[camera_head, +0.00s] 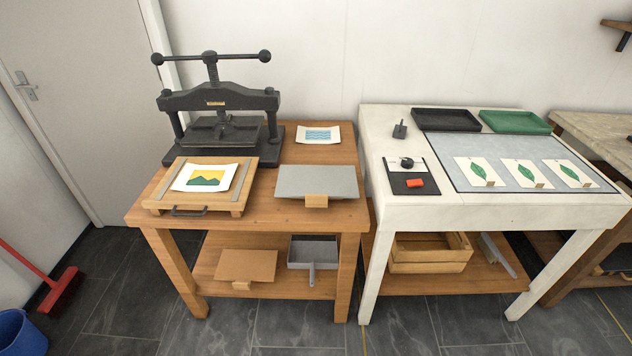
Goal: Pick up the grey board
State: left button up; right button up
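The grey board (310,180) lies on the right part of the wooden table's top, near the front edge. It is a flat, light grey rectangle. A small wooden block (316,201) sits at its front edge and overlaps it in the picture; I cannot tell whether they are joined. Neither of my grippers shows in the head view.
A black press (218,100) and a wooden tray (159,196) with a landscape print stand left of the board. A blue wave print (318,134) lies behind it. A white table (455,213) adjoins on the right. The floor in front is clear.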

aim_at(317, 184)
jog(key=u, duration=0.4)
jog(key=k, duration=0.5)
jog(key=u, duration=0.1)
jog(key=i, duration=1.15)
jog(key=z, duration=1.05)
